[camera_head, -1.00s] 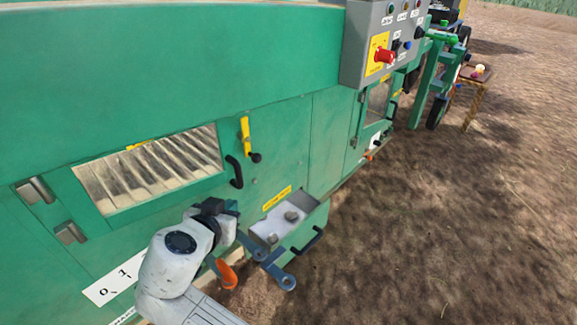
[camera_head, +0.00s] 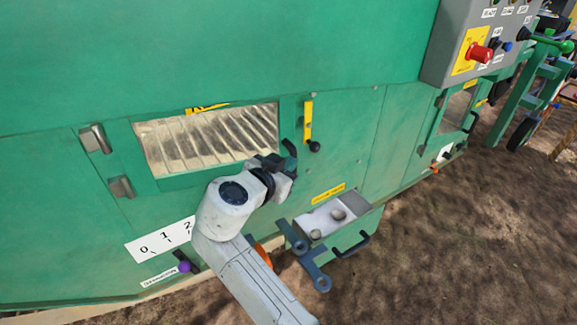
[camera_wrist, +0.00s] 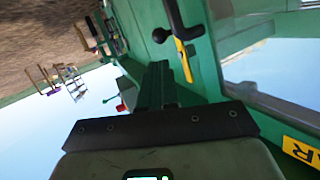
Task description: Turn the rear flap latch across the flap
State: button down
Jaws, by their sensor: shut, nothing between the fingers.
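The rear flap latch (camera_head: 308,122) is a narrow yellow bar with a black knob (camera_head: 314,147) at its lower end. It stands upright on the green panel, right of the windowed flap. The flap's curved black handle (camera_head: 290,152) is at the window's right edge, partly behind my wrist. My gripper (camera_wrist: 155,85) is shut and empty. In the wrist view its fingers point toward the panel, with the yellow latch (camera_wrist: 184,60) just beyond them to the right, apart from them.
A green drawer (camera_head: 350,240) with a grey top juts out below and right of the latch. A blue-grey linkage (camera_head: 303,258) is beside it. A control box (camera_head: 470,40) with a red switch overhangs at upper right.

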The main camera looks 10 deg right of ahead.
aim_at(313, 150)
jog(key=b+x, duration=0.3)
jog(key=x, duration=0.8)
jog(key=shift+d+f+b, duration=0.2)
jog(key=shift+f+b, duration=0.15)
jog(key=shift+b, duration=0.35)
jog(key=shift+w+d+f+b, duration=0.3)
jog(key=shift+d+b, duration=0.3)
jog(key=shift+b, duration=0.2)
jog(key=shift+w+d+f+b, duration=0.15)
jog(key=shift+d+f+b, duration=0.15)
jog(key=shift+d+b, duration=0.4)
